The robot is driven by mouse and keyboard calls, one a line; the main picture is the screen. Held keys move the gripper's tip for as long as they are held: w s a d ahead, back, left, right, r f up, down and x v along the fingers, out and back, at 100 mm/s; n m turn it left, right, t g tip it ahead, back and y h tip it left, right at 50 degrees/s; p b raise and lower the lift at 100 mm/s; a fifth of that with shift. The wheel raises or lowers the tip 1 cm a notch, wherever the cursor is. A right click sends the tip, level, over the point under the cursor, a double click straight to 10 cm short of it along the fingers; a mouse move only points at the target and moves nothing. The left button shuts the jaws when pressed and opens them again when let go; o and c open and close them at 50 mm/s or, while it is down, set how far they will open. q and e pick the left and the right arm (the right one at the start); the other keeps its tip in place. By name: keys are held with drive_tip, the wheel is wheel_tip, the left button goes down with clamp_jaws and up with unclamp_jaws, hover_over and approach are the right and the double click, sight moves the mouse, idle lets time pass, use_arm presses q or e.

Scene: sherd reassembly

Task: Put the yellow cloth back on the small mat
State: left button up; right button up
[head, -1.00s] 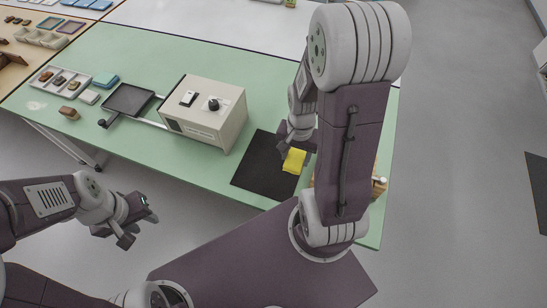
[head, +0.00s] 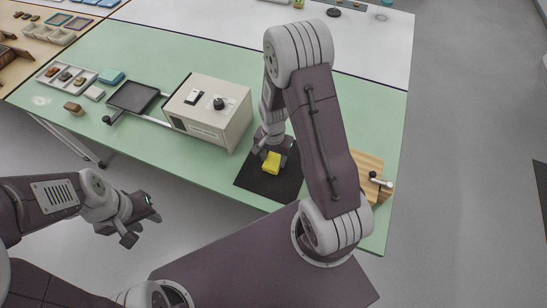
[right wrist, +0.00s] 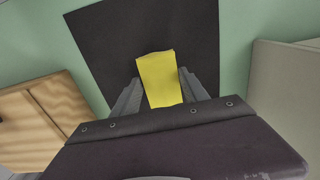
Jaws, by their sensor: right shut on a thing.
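The yellow cloth (head: 272,163) is small and folded, and it is between the fingers of my right gripper (head: 272,155). It also shows in the right wrist view (right wrist: 159,80), with a grey finger on either side. The dark small mat (head: 262,184) lies on the green table, beneath the cloth in both views; it also shows in the right wrist view (right wrist: 110,45). I cannot tell whether the cloth touches the mat. My left gripper (head: 143,220) is empty and off the table's front edge, with its fingers apart.
A beige box with a dark knob (head: 210,112) stands left of the mat. A wooden board (head: 369,168) with a white-handled tool lies right of it, behind my right arm. A dark tray (head: 133,96) and a white sorting tray (head: 66,76) are further left.

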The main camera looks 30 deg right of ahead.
sight(274, 161)
drive_tip(key=o, duration=1.2)
drive_tip(key=shift+f, duration=0.1)
wheel_tip(274, 161, up, 12)
drive_tip(key=p, duration=0.2)
drive_tip(key=s+a+n, duration=0.1)
drive_tip(key=s+n, duration=0.1)
drive_tip(key=n, duration=0.1)
drive_tip(key=s+a+r+n, duration=0.1)
drive_tip(key=s+a+n, duration=0.1)
drive_tip(key=s+n, duration=0.1)
drive_tip(key=s+a+r+n+t, duration=0.1)
drive_tip(key=s+n, duration=0.2)
drive_tip(key=shift+a+r+n, duration=0.2)
drive_tip(key=shift+n, duration=0.2)
